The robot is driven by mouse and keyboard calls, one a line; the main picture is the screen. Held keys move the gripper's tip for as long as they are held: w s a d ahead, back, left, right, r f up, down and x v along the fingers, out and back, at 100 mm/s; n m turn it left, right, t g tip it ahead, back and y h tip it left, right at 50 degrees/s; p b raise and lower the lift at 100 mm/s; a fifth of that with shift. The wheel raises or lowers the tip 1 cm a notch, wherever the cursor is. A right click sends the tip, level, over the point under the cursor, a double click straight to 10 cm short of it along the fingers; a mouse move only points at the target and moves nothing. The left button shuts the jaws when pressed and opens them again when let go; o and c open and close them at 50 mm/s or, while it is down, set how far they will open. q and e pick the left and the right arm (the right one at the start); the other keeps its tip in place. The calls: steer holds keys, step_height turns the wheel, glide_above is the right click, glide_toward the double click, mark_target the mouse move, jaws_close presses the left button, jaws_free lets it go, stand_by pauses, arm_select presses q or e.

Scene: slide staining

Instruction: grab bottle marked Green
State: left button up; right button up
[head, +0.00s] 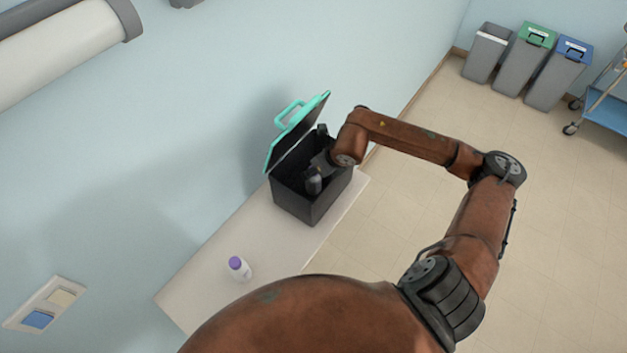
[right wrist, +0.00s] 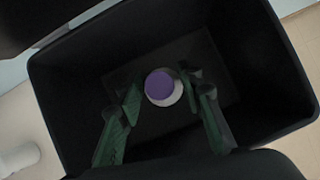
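A black box (head: 305,205) with its turquoise lid (head: 300,130) raised stands on the white table. My right gripper (head: 318,170) reaches down into the box. In the right wrist view, a white bottle with a purple cap (right wrist: 160,86) stands inside the box, seen from above. The green-looking fingers of my right gripper (right wrist: 160,92) are open on either side of it; the right finger is close to the cap, the left has a gap. Another white bottle with a purple cap (head: 239,268) stands on the table outside. No label is readable. My left gripper is out of view.
The white table (head: 215,290) is otherwise clear around the outside bottle. The box walls (right wrist: 60,110) surround my right gripper closely. A wall stands behind the table. Several bins (head: 525,65) and a cart (head: 605,110) are far off at the upper right.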

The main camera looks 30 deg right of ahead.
steer(key=c, duration=0.8)
steer(key=shift+s, duration=0.1)
jaws_close()
steer(key=shift+f, duration=0.1)
